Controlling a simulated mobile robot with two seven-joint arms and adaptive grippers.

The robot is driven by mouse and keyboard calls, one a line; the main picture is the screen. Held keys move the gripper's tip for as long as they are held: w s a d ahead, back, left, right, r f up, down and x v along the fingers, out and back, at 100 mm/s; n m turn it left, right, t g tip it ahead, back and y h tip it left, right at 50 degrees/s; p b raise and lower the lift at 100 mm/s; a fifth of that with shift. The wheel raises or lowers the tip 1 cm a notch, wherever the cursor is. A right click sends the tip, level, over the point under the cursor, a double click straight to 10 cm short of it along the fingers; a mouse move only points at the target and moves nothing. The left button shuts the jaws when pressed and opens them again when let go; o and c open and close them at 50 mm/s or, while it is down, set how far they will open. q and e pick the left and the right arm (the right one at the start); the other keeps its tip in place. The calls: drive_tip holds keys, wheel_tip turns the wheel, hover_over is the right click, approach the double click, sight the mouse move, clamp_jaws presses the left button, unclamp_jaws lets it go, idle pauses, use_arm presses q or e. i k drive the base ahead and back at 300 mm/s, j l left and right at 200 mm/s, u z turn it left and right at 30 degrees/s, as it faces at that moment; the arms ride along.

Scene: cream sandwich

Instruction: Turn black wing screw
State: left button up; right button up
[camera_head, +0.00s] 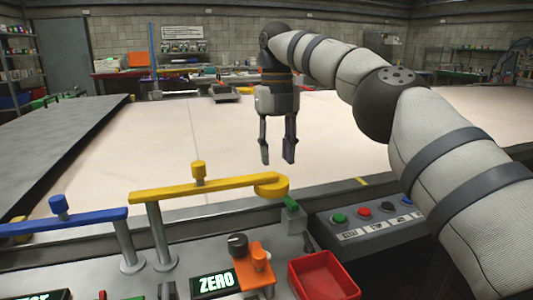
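A small black knob (237,244), which looks like the black wing screw, stands on the panel at the lower middle, behind the ZERO display and touching or close to an orange part. Its exact shape is too small to tell. My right gripper (277,156) hangs above and beyond it, fingers pointing down. The two fingers are apart with nothing between them. The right arm comes in from the right edge. My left gripper is not in view.
A yellow bar (215,186) on posts and a blue bar (65,221) cross the panel's back. An orange part (255,266), a ZERO display (215,283), a red tray (323,277) and a button box (368,222) sit nearby.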

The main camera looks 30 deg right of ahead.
sight(308, 248)
drive_tip(key=k, duration=1.5)
